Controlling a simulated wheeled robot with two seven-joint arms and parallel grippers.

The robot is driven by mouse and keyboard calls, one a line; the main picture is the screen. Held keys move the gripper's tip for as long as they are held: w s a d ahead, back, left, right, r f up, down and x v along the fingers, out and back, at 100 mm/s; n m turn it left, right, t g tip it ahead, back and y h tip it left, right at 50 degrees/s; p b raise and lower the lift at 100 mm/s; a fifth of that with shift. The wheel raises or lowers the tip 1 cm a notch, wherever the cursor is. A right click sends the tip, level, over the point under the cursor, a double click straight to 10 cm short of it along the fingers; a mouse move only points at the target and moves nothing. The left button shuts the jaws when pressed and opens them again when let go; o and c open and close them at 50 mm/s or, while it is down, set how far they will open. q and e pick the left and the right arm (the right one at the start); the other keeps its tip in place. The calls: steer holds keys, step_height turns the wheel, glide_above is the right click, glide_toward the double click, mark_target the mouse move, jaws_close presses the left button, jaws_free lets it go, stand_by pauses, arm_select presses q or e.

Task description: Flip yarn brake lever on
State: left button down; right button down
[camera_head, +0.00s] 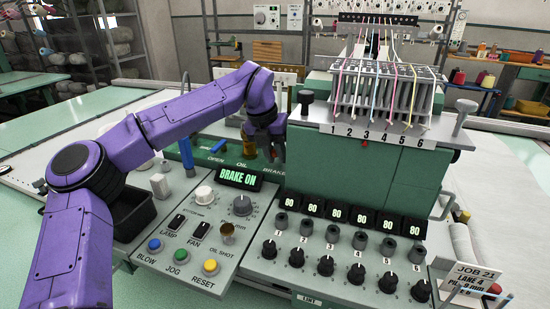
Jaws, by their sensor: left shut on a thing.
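My left arm comes in from the left and reaches over the control panel (207,272). My left gripper (271,152) points down at the back of the panel, just above the BRAKE label. It is shut on the yarn brake lever, which is mostly hidden by the fingers. The black display (239,178) in front of it reads BRAKE ON in green letters. My right gripper is not in view.
A blue lever (187,150) and an amber oil part (249,148) stand left of the gripper. Knobs, switches and blue, green and yellow buttons (211,267) fill the panel. The green machine housing (370,180) rises close on the right.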

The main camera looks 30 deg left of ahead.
arm_select(q)
steer(key=c, duration=1)
jaws_free()
steer(key=shift+c, duration=0.2)
steer(key=shift+r, duration=0.1)
steer(key=v, duration=1)
steer(key=shift+r+b, duration=0.15)
steer(key=shift+b, duration=0.15)
steer(key=shift+s, duration=0.1)
